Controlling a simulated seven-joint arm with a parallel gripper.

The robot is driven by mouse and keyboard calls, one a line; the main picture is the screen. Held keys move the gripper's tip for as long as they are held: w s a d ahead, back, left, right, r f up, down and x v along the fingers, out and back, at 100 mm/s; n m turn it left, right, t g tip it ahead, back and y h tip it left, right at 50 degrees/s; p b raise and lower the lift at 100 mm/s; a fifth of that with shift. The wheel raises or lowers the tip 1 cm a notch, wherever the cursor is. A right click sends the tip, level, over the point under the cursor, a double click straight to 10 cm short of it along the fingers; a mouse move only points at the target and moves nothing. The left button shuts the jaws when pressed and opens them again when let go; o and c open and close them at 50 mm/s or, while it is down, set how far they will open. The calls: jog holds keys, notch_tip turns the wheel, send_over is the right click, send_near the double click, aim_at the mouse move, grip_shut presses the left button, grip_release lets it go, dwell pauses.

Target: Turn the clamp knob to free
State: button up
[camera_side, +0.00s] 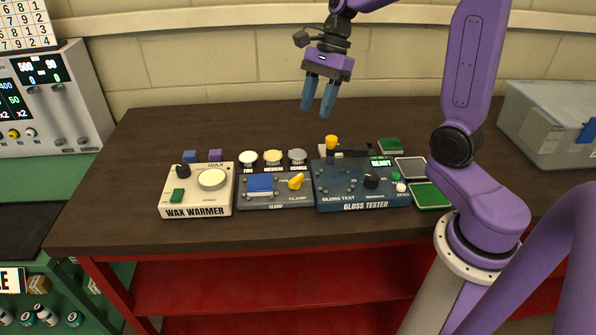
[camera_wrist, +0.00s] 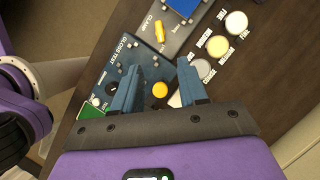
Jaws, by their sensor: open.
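The clamp unit (camera_side: 262,204) is a grey-blue box between the wax warmer and the gloss tester, with a blue block (camera_side: 261,184) on its left part. Its yellow clamp knob (camera_side: 296,181) sits on the right part, its bar tilted. In the wrist view the yellow knob (camera_wrist: 159,31) shows near the top, beside the word CLAMP. My gripper (camera_side: 317,110) is open and empty, high above the back of the table, well apart from the knob. Its two blue fingers (camera_wrist: 158,90) point over the gloss tester in the wrist view.
The wax warmer (camera_side: 195,205) stands left of the clamp and the gloss tester (camera_side: 345,198) right, with a yellow-topped post (camera_side: 331,142) behind it. Three round pads, one of them a white pad (camera_side: 248,157), lie behind the clamp. A grey bin (camera_side: 540,130) stands at the right.

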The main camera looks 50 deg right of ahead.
aim_at(296, 178)
jog(key=x, duration=1.6)
jog(key=shift+a+f, duration=0.1)
jog(key=shift+f, duration=0.3)
grip_shut()
